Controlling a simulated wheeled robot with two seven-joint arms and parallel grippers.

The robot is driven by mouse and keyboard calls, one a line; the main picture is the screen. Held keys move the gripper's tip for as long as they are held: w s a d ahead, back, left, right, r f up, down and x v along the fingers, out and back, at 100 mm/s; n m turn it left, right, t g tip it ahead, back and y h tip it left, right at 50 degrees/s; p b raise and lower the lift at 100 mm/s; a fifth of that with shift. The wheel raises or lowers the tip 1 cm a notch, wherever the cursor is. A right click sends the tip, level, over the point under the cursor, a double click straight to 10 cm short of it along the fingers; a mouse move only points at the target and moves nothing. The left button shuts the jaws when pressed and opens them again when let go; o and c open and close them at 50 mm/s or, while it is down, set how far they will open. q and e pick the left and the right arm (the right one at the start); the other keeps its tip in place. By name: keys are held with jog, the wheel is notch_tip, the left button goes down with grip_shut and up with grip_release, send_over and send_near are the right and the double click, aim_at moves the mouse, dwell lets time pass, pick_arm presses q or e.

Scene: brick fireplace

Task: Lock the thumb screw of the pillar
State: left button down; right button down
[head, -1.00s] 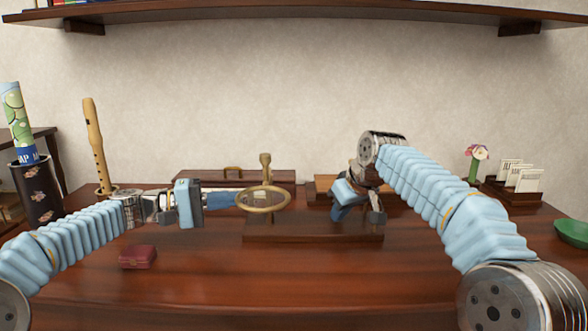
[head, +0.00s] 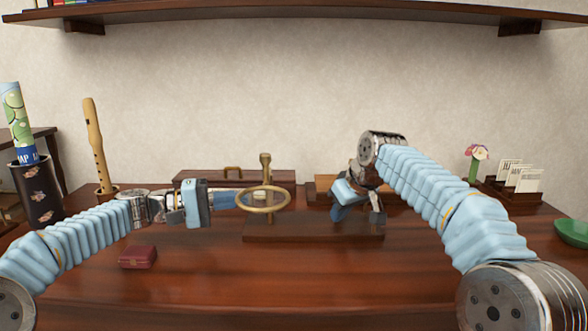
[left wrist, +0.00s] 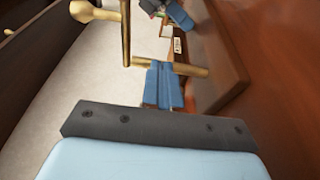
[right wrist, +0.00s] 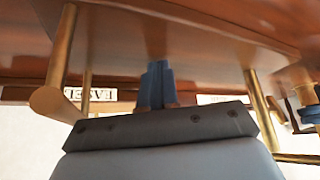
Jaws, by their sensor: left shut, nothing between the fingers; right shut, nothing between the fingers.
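A brass pillar (head: 265,172) with a horizontal brass ring (head: 263,209) stands on the left part of a dark wooden base (head: 312,231). A thumb screw cannot be made out with certainty. My left gripper (head: 236,200) is shut and empty at the left edge of the ring; whether it touches is unclear. In the left wrist view its blue fingers (left wrist: 163,86) lie beside a brass rod (left wrist: 185,68). My right gripper (head: 343,212) is over the right part of the base, partly hidden by its arm. In the right wrist view its blue fingers (right wrist: 156,86) are together and empty between brass posts (right wrist: 255,110).
A small red box (head: 137,257) lies at front left. A recorder (head: 95,145) and a dark vase (head: 38,192) stand at the left. A card holder (head: 511,192) and green dish (head: 572,233) are at the right.

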pick_arm(q)
jog(key=shift+w+f, duration=0.25)
jog(key=shift+w, duration=0.1)
pick_arm(e)
jog(key=shift+f, duration=0.4)
pick_arm(q)
jog(key=shift+s+f, duration=0.1)
jog(key=shift+f, duration=0.15)
dwell(0.4)
jog(key=shift+f, duration=0.75)
jog(key=shift+f, duration=0.25)
jog(key=shift+s+f, duration=0.15)
jog(key=shift+s, duration=0.15)
jog(key=shift+a, duration=3)
